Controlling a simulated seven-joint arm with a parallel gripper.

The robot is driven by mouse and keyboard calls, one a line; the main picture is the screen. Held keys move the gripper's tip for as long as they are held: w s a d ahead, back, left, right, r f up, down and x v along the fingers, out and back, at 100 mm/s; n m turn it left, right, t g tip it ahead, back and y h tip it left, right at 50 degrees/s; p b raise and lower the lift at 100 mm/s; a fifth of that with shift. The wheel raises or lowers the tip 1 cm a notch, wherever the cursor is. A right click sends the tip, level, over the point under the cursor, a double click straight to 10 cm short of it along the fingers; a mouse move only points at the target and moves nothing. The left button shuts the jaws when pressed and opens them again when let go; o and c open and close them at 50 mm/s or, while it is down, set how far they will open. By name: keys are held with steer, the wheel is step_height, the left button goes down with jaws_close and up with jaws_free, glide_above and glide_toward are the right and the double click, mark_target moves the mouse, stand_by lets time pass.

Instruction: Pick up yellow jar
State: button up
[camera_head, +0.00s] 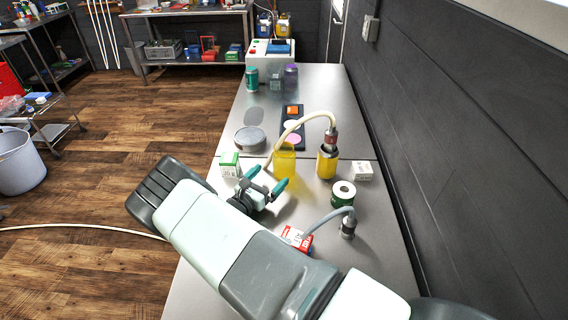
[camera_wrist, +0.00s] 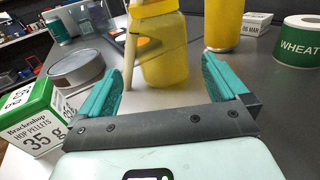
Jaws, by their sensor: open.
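The translucent yellow jar (camera_head: 284,165) stands upright on the steel bench. In the wrist view the yellow jar (camera_wrist: 165,55) is straight ahead, just beyond the gap between my fingers. My gripper (camera_head: 266,180) is open and low over the bench, on the near side of the jar. In the wrist view my gripper (camera_wrist: 162,80) has its teal fingers spread to either side of the jar's lower part, with nothing held. I cannot tell whether a finger touches it. A second, opaque yellow container (camera_head: 327,163) stands to the right of the jar.
A cream hose (camera_head: 310,118) arches over beside the jar. A hop pellets box (camera_head: 230,163) is left of my gripper, and a round grey tin (camera_head: 250,139) behind it. A green-labelled roll (camera_head: 343,194), a white box (camera_head: 362,170) and a red-white box (camera_head: 298,238) stand nearby.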

mark_target(285, 160)
steer(key=x, duration=0.9)
steer(key=shift+r, duration=0.3)
steer(key=shift+c, duration=0.5)
steer(key=c, duration=0.9)
